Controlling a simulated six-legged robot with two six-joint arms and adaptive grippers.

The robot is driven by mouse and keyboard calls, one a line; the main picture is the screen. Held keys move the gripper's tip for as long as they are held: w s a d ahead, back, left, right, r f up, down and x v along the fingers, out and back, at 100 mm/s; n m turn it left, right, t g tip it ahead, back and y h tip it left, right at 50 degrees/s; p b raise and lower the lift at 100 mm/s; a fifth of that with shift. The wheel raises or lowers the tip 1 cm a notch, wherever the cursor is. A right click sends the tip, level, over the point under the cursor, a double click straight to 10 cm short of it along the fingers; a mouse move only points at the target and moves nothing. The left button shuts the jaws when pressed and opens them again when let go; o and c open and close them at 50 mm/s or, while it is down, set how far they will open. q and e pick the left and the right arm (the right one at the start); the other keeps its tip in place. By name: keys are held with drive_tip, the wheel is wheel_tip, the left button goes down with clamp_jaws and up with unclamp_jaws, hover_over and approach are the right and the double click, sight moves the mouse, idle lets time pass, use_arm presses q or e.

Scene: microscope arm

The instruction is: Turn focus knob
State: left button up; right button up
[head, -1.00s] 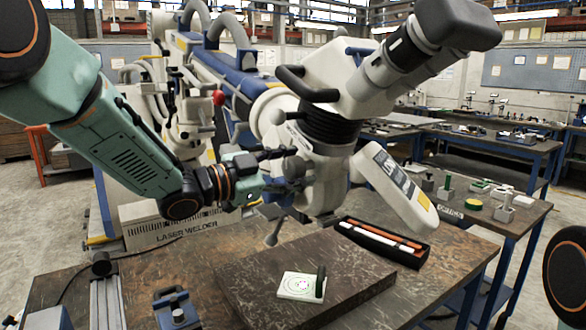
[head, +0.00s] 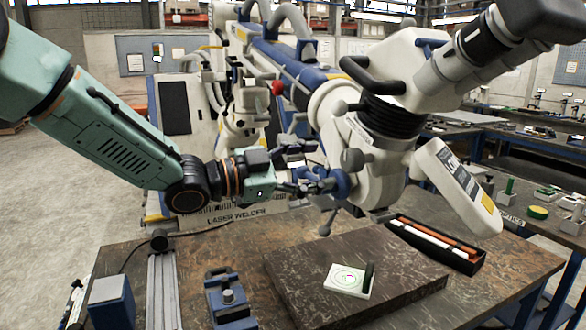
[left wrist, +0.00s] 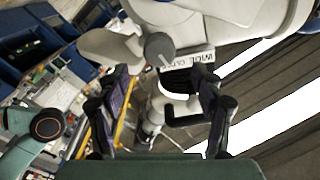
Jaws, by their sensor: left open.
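The white microscope head (head: 365,145) hangs from its big arm above the bench. A round dark-grey knob (head: 352,160) sticks out of its side, facing my left gripper. My left gripper (head: 325,180) is open, just left of and slightly below this knob. In the left wrist view the open fingers (left wrist: 158,82) stand left and right, and the round grey knob (left wrist: 160,47) lies ahead, roughly centred between them. I see no clear contact. Which of the knobs is the focus knob is not labelled.
A smaller ball knob (head: 340,107) and a handle bar (head: 370,78) sit higher on the microscope. Below lie a dark stone slab (head: 345,265) with a white target plate (head: 348,281) and a black tray of rods (head: 437,243). A small blue vise (head: 228,297) stands at the front.

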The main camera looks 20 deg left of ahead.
use_arm(q)
drive_tip(key=v, duration=0.4)
drive_tip(key=shift+w+d, duration=0.1)
idle(0.3)
drive_tip(key=shift+f, duration=0.1)
